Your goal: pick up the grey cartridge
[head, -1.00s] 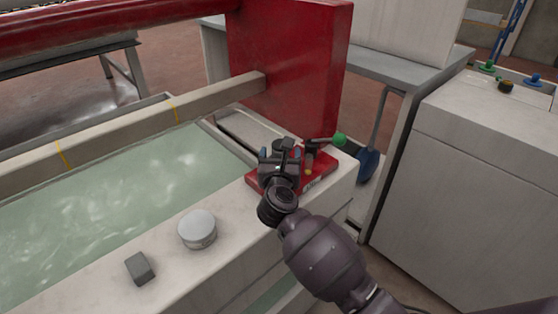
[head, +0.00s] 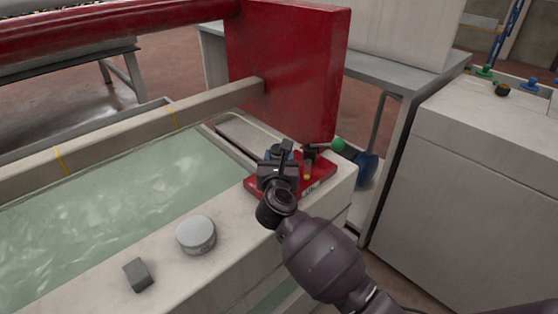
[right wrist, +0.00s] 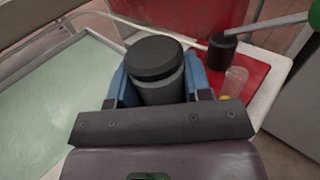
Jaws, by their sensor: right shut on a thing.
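The grey cartridge (right wrist: 158,84) is a short cylinder with a black cap, seen in the right wrist view between blue finger pads. My right gripper (right wrist: 160,85) is shut on it, one finger on each side. In the head view my right gripper (head: 279,158) is over the red tray (head: 318,183) at the corner of the pale ledge, and it hides most of the cartridge. I cannot tell whether the cartridge's lower end touches the tray. My left gripper is not in view.
A green-knobbed handle (head: 337,145) on a black post and a small clear vial (right wrist: 234,82) are close right of the cartridge. A round grey tin (head: 196,235) and a grey block (head: 137,275) sit on the ledge. A water trough (head: 120,195) lies left; a red panel (head: 290,70) stands behind.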

